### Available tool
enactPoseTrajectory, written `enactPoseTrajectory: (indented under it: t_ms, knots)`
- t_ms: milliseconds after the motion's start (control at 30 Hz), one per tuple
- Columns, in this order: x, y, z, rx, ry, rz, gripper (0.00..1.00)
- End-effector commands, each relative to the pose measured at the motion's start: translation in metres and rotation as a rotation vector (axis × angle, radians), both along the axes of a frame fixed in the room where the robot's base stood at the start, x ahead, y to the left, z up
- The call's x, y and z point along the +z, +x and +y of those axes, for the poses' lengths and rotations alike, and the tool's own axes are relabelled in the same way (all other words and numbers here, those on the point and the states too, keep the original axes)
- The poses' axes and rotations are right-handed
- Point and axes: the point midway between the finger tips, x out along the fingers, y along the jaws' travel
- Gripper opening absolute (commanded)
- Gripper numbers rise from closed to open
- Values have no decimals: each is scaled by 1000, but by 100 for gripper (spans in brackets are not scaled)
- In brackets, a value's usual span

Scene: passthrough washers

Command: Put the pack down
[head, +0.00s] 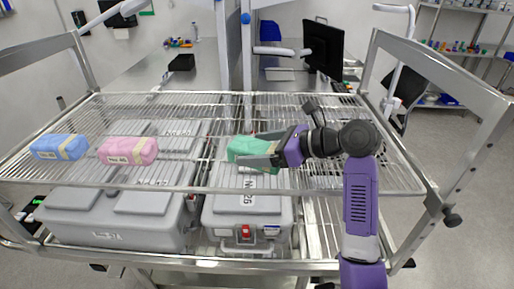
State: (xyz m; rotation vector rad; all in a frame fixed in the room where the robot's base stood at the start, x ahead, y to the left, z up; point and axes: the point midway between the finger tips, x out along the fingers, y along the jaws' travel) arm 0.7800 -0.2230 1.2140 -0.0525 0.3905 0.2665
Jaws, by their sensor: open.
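One finger shows along the pack's near side; the far finger is hard to make out. A pink pack (128,151) and a blue pack (60,147), each with a pale label band, lie on the same shelf to the left.
Grey lidded boxes (110,218) and (246,214) stand on the lower shelf beneath the wire rack. Metal side frames (440,80) rise at both ends. The shelf between the pink and green packs is free. A monitor (324,47) stands behind.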

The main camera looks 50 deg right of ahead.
Motion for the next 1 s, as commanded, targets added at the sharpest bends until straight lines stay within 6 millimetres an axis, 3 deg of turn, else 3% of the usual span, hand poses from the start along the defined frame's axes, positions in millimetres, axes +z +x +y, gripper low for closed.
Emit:
enactPoseTrajectory:
  t_ms: [167, 500, 700, 1000]
  knots:
    - [6, -11, -5, -4, -1, -1, 87]
    - [33, -72, -21, -4, -3, -2, 87]
    - [44, -97, -28, -3, -2, -2, 87]
    - [48, -107, -30, -1, 0, 0, 87]
